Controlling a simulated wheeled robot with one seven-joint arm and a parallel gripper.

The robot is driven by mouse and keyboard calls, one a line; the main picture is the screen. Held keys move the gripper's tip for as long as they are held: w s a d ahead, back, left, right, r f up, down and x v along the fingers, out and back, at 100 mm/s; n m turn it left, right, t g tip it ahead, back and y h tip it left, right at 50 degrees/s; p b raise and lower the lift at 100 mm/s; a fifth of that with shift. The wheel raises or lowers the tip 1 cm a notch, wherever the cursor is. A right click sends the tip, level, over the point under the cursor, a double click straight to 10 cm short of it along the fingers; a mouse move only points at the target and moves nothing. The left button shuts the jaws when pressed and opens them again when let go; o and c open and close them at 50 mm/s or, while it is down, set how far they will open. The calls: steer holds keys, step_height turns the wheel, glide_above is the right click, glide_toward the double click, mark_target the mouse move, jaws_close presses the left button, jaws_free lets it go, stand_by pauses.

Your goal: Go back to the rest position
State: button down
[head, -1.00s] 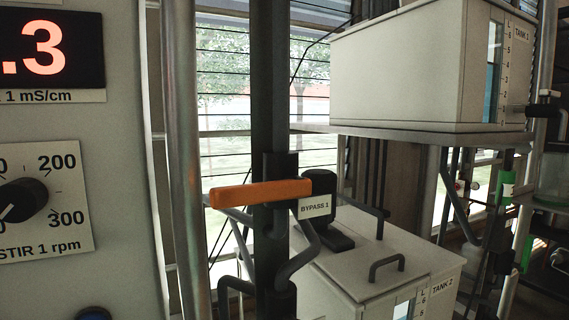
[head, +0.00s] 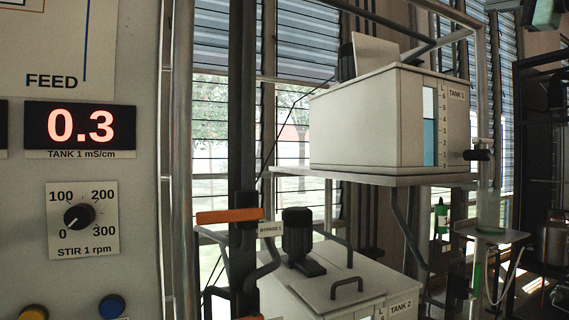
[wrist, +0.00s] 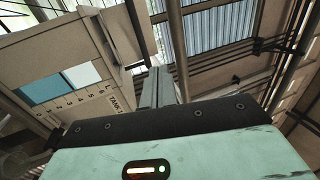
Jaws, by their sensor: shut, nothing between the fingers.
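My gripper (wrist: 160,88) shows in the wrist view as two grey fingers close together beyond a black and teal body. The fingers are shut and hold nothing. They point up into open air, to the right of the white TANK 1 box. A teal part that looks like my own arm shows at the top right corner of the head view. The fingers are not visible there.
An orange bypass handle (head: 229,216) and a panel with a dial (head: 79,216) are at left.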

steer(key=w+a+f+n+g+y, duration=0.15)
steer(key=w+a+f+g, duration=0.25)
steer(key=a+f, duration=0.75)
steer(key=w+a+f+n+g, duration=0.25)
steer(key=a+f+g, duration=0.4)
steer(key=f, duration=0.75)
steer(key=s+a+f+n+g, duration=0.1)
steer(key=s+a+f+n, duration=0.1)
steer(key=a+f, duration=0.75)
steer(key=s+a+f+n+g+h, duration=0.2)
steer(key=s+a+f+n+g, duration=0.15)
steer(key=s+f, duration=0.45)
steer(key=s+a+f+n+g+h, duration=0.1)
steer(key=s+a+f+n+g, duration=0.15)
steer(key=s+a+f, duration=0.5)
steer(key=s+d+f+n+g+h, duration=0.1)
steer(key=s+d+f+n+h, duration=0.1)
steer(key=s+f+n, duration=0.3)
steer(key=s+d+f+n+g+h, duration=0.1)
steer(key=s+d+f+n+h, duration=0.2)
steer(key=s+f, duration=0.7)
steer(key=shift+s+f+n, duration=0.35)
steer(key=shift+s+n, duration=0.45)
steer(key=shift+n, duration=0.1)
steer(key=shift+a+g, duration=0.2)
steer(key=shift+g, duration=0.05)
